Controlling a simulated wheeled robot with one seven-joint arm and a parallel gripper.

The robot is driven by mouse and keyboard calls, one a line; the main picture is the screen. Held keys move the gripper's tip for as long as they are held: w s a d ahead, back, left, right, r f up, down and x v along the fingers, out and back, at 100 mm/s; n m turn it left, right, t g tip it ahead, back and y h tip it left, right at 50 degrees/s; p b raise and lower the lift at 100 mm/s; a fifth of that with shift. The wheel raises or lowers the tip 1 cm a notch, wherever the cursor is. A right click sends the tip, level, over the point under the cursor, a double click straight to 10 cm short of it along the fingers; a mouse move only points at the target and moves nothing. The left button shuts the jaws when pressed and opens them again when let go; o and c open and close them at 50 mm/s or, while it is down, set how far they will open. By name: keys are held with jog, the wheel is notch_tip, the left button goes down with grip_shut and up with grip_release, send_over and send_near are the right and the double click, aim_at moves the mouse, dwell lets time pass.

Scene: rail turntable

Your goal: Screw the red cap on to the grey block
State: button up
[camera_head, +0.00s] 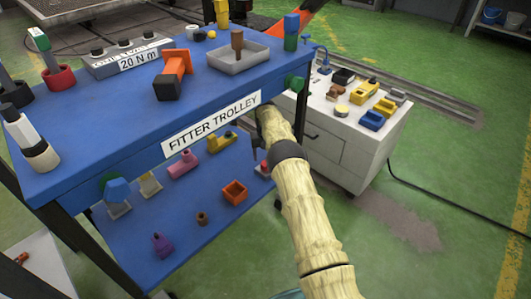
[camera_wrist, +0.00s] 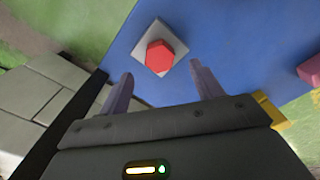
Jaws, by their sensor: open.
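The red cap (camera_wrist: 160,57) is six-sided and sits on top of the grey block (camera_wrist: 143,47), a square piece on the blue surface in the wrist view. I cannot tell how far down the cap is threaded. In the head view a small red cap (camera_head: 264,165) shows at the right end of the lower blue shelf, partly hidden by my arm. My gripper (camera_wrist: 161,85) is open and empty. Its two fingers point toward the cap and stand apart from it, one to each side of its line.
The lower shelf (camera_head: 170,240) also holds a pink piece (camera_head: 184,164), an orange box (camera_head: 235,192) and a purple piece (camera_head: 162,244). The trolley's upper top (camera_head: 120,120) overhangs it. A white cabinet (camera_head: 335,150) stands close right of my arm.

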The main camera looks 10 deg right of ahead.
jog(key=shift+n, duration=0.6)
jog(key=n, duration=0.3)
jog(key=shift+a, duration=0.1)
jog(key=shift+n, duration=1.5)
jog(key=n, duration=0.2)
jog(key=shift+n+p, duration=0.3)
jog(key=n, duration=0.3)
jog(key=shift+s+a, duration=0.1)
jog(key=shift+n, duration=0.3)
